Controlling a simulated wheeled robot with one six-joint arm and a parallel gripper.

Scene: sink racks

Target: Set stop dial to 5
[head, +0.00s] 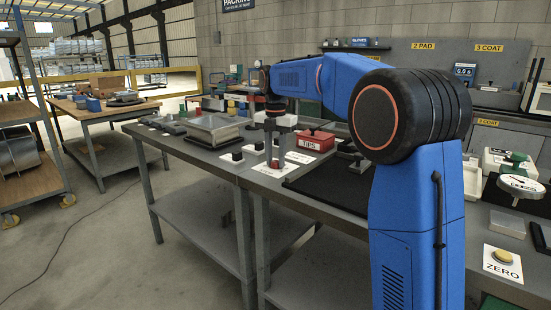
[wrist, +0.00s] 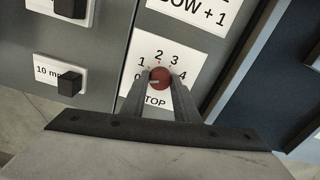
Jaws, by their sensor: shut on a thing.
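The stop dial (wrist: 160,76) is a round red knob on a white plate (wrist: 146,46) printed with 0, 1, 2, 3, 4 and partly hidden lettering ending in "TOP". A pale line on the knob points to the left, towards the 0. The place of the 5 is hidden by my right finger. My gripper (wrist: 159,85) reaches down over the plate with one finger on each side of the knob, shut on it. In the head view my gripper (head: 270,135) points down at the bench, with the red dial (head: 274,164) at its tips.
Black square knobs (wrist: 69,84) sit on white plates left of the dial. A red box marked "TIPS" (head: 315,141) stands close to the right of my gripper. A metal tray (head: 212,128) lies to the left. A yellow ZERO button (head: 502,256) is at the far right.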

